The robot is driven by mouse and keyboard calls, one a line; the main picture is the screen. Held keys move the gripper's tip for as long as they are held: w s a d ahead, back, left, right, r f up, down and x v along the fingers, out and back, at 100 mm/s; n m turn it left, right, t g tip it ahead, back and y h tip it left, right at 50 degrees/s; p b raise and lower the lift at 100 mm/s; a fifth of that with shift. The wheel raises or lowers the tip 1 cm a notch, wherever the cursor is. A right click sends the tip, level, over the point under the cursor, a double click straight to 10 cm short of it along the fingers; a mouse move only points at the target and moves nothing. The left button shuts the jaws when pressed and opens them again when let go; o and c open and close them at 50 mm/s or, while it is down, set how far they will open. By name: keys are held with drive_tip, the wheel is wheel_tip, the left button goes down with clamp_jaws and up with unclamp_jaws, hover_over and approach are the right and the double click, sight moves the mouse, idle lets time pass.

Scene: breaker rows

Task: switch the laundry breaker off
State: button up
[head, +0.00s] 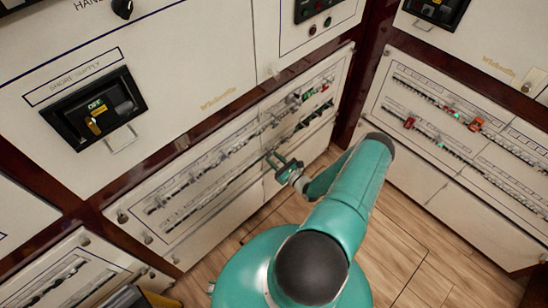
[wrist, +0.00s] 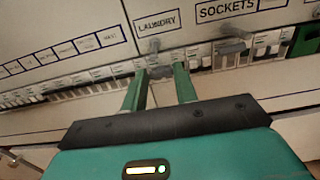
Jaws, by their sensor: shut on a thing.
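The LAUNDRY label (wrist: 158,22) is on the pale breaker panel in the wrist view. Below it, a grey breaker lever (wrist: 161,72) shows between the green fingertips of my gripper (wrist: 160,76). My gripper is shut on this lever. A small grey piece (wrist: 154,46) sticks out just above, between label and lever. In the head view my gripper (head: 283,164) is against the lower breaker row of the middle panel (head: 255,155). The lever is too small there to tell its position.
The SOCKETS label (wrist: 227,9) and a protruding grey lever (wrist: 232,46) are to the right. A row of small breakers (wrist: 70,92) runs left. Another breaker panel (head: 450,135) stands right; wooden floor (head: 410,250) lies between.

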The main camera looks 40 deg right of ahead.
wheel_tip(320, 180, down, 2)
drive_tip(key=t, duration=0.3)
drive_tip(key=shift+w+a+t, duration=0.1)
drive_tip(key=shift+a+t, duration=0.05)
drive_tip(key=shift+t, duration=0.25)
drive_tip(key=shift+f+t, duration=0.2)
drive_tip(key=shift+t, duration=0.4)
drive_tip(key=shift+w, duration=0.1)
drive_tip(key=o, duration=1)
drive_tip(key=shift+f, duration=0.1)
drive_tip(key=s, duration=0.5)
drive_tip(key=s+f, duration=0.1)
drive_tip(key=s, duration=0.8)
drive_tip(key=shift+s+d+f, duration=0.15)
drive_tip(key=shift+s+d, duration=0.2)
